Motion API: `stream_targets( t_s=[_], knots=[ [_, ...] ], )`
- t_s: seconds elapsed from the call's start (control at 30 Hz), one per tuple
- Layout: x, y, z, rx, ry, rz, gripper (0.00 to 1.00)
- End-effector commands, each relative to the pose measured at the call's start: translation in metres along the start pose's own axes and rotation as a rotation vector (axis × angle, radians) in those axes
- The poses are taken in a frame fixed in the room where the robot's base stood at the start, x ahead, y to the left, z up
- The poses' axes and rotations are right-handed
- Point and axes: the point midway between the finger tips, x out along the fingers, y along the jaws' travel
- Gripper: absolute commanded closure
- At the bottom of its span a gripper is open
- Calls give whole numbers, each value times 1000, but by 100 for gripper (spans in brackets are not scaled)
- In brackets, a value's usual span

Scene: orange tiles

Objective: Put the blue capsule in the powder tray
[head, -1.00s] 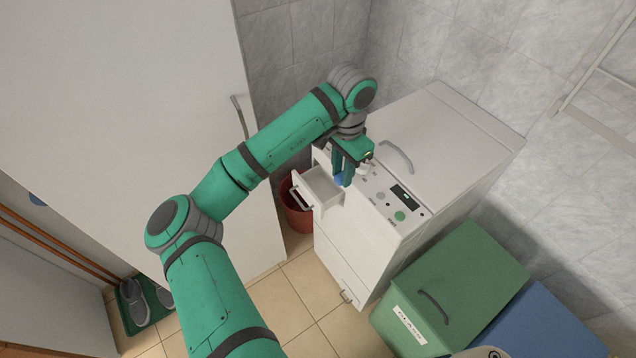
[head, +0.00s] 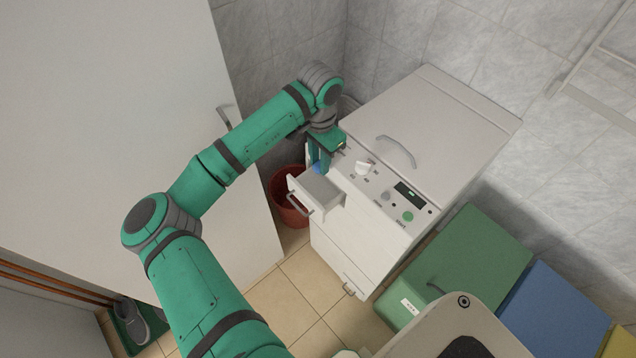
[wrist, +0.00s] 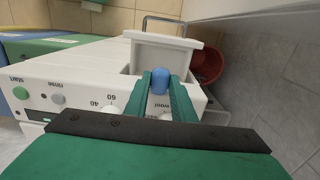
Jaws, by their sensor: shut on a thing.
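The blue capsule (wrist: 160,81) is between the fingertips in the wrist view, and a bit of it (head: 317,169) shows in the head view. My gripper (wrist: 161,90) is shut on it. The powder tray (head: 322,187) is a white drawer pulled out of the washing machine's front. In the head view my gripper (head: 320,168) is at the tray's back left corner. In the wrist view the tray (wrist: 166,52) lies just beyond the capsule. I cannot tell the capsule's height over the tray.
The white washing machine (head: 430,120) has a control panel with a knob and buttons beside the tray. A red bucket (head: 289,195) stands on the floor at left. Green (head: 470,260) and blue (head: 555,310) bins stand at right. A tall white cabinet (head: 120,110) is at left.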

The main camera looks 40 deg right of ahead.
Motion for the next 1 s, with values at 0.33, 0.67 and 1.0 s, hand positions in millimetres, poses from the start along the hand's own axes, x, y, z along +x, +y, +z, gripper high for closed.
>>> stream_targets(
  t_s=[0.33, 0.67, 1.0],
  knots=[
    [67, 0, 1, -1, 1, 1, 100],
    [92, -1, 1, -3, 0, 1, 100],
    [113, -1, 1, -2, 0, 0, 100]
  ],
)
